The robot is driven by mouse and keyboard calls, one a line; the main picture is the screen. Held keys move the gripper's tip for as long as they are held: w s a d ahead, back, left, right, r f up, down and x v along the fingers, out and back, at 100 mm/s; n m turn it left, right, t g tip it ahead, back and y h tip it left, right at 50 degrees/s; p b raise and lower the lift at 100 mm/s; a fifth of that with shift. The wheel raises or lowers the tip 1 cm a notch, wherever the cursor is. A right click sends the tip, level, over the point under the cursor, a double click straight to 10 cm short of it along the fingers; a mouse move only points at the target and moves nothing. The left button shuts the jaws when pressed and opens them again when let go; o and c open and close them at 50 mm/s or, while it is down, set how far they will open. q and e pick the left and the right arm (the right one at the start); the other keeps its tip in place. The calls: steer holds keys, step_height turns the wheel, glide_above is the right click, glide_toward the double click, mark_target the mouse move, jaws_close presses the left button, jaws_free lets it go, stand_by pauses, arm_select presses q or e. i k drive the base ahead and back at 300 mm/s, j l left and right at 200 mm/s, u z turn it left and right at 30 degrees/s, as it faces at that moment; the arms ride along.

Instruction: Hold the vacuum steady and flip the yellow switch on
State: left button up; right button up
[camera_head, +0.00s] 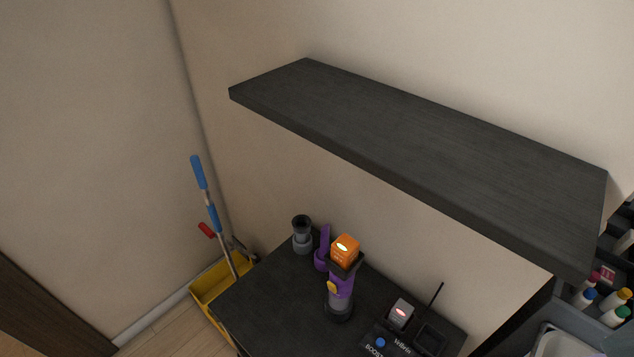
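A small upright vacuum (341,287) stands on the dark cabinet top, with a purple body, a dark base and an orange block (345,248) on top bearing a small lit green-white mark. A yellow switch (332,287) sits on the left side of its purple body. The switch is too small to tell its position. A purple curved part (323,250) stands just left of the vacuum; I cannot tell whether it is joined to it. Neither of my grippers is in view.
The dark cabinet top (263,300) has free room at its left. A grey nozzle-like piece (302,236) stands behind. A charger-like box with a red light (400,312) is at right. A dark shelf (420,150) overhangs. A yellow mop bucket (212,283) stands left.

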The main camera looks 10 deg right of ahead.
mark_target(331, 287)
steer(key=l+z, duration=0.25)
steer(key=j+z, duration=0.15)
steer(key=i+j+z, duration=0.5)
steer(key=j+z, duration=0.2)
steer(key=j, duration=0.15)
